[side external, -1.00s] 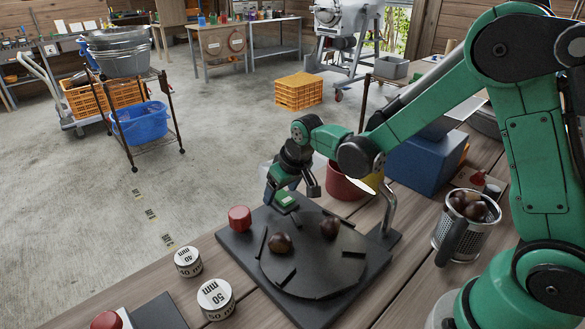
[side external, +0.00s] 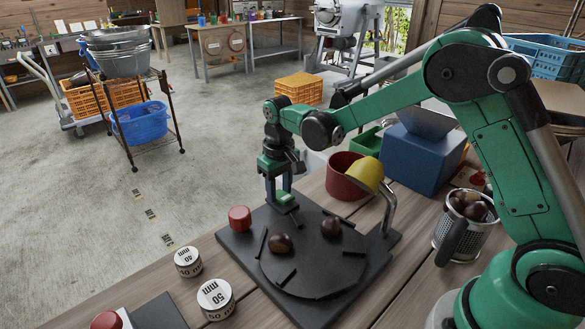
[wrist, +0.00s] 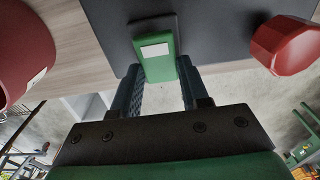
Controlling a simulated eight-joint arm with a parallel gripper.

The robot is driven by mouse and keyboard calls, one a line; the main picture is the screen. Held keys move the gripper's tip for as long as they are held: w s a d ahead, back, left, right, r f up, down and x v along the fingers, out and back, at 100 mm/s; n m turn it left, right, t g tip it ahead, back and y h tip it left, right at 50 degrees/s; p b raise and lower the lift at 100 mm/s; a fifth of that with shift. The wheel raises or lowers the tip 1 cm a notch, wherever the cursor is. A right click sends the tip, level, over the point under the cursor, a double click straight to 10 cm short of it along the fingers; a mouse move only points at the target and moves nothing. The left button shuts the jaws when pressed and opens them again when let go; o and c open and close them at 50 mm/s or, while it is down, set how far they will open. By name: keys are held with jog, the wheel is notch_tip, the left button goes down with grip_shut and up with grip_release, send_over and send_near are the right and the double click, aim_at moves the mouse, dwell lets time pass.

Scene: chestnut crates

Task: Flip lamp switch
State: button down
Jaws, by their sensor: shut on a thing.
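The lamp has a yellow shade (side external: 366,174) on a bent grey pipe (side external: 389,208) at the right of a dark base plate (side external: 235,238). A small green switch (side external: 285,201) with a pale top stands at the plate's far edge; it also shows in the wrist view (wrist: 155,60). My gripper (side external: 277,196) points straight down over this edge. In the wrist view my gripper (wrist: 158,90) has one dark finger on each side of the green switch and is shut on it. The switch's lower part is partly hidden by the fingers.
A red knob (side external: 240,218) is left of my gripper. A round dark disc (side external: 310,265) with two chestnuts (side external: 281,243) lies in front. A red pot (side external: 342,178) and blue box (side external: 420,157) stand behind right. A mesh cup (side external: 455,235) of chestnuts is at the right.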

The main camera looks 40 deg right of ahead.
aim_at(280, 194)
jog(key=shift+c, duration=2.2)
grip_release()
jog(key=shift+r, duration=0.1)
jog(key=shift+r, duration=2.75)
jog(key=shift+f, duration=0.15)
